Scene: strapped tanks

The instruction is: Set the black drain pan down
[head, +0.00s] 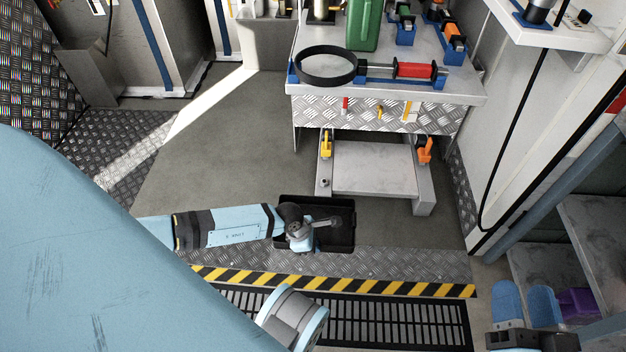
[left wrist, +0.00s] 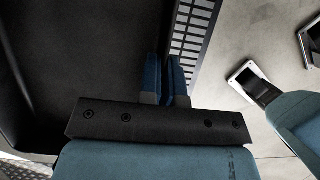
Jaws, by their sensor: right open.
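The black drain pan (head: 345,240) is a shallow rectangular tray, low in front of the workbench by the checker-plate strip. My left gripper (head: 322,224) is over it, partly hidden by its own wrist. In the left wrist view the pan (left wrist: 75,60) fills the left side, and the left gripper's blue fingers (left wrist: 166,80) are close together, one on each side of the pan's edge. They look shut on that wall. I cannot tell whether the pan's underside touches the floor. My right gripper (head: 525,305) is open and empty at the lower right.
Bare floor (head: 225,170) is free left of the bench.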

